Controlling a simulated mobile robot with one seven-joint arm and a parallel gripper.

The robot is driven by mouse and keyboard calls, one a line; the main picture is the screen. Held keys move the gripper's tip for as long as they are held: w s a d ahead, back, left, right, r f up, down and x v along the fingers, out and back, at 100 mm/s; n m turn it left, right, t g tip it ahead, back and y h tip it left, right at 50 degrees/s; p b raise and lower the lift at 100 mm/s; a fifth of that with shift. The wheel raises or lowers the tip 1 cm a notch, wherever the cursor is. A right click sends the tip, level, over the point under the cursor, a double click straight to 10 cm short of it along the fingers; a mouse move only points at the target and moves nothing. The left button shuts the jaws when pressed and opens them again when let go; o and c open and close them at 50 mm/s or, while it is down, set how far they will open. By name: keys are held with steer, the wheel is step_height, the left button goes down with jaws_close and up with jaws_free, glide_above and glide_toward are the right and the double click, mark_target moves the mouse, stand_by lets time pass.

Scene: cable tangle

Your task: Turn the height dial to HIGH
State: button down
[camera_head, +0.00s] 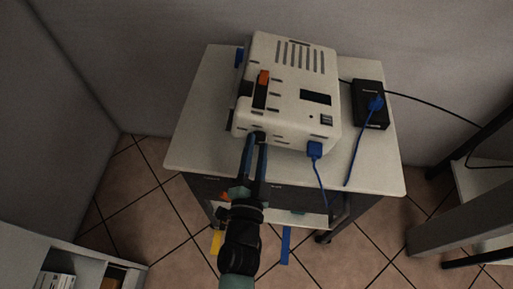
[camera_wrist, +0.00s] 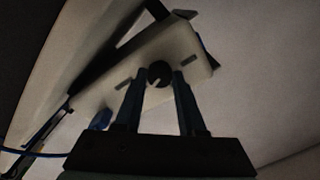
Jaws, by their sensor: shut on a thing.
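The height dial (camera_wrist: 159,74) is a dark round knob on the front face of a white box-shaped machine (camera_head: 290,91). In the head view the dial (camera_head: 260,136) sits low on the left of that face, partly covered by my fingers. My gripper (camera_head: 257,143) reaches up to the dial from the front. In the wrist view my gripper (camera_wrist: 162,80) has one finger on each side of the dial and is shut on it. A pale pointer mark shows faintly on the dial. No HIGH label is readable.
The machine stands on a white cart (camera_head: 190,145). A blue plug (camera_head: 314,149) and cable are on the machine's front, right of the dial. A black power box (camera_head: 370,104) with another blue plug lies to the right. A shelf (camera_head: 470,200) stands at far right.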

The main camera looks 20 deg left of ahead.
steer(key=shift+s+a+f, duration=0.15)
steer(key=shift+f, duration=0.25)
steer(key=shift+s+a+f, duration=0.15)
steer(key=shift+f, duration=0.2)
steer(key=c, duration=0.8)
jaws_free()
steer(key=o, duration=0.3)
steer(key=shift+w, duration=0.1)
steer(key=shift+d+r, duration=0.1)
steer(key=shift+r, duration=0.1)
steer(key=b+v, duration=0.1)
steer(key=v, duration=1.2)
steer(key=shift+w+r, duration=0.1)
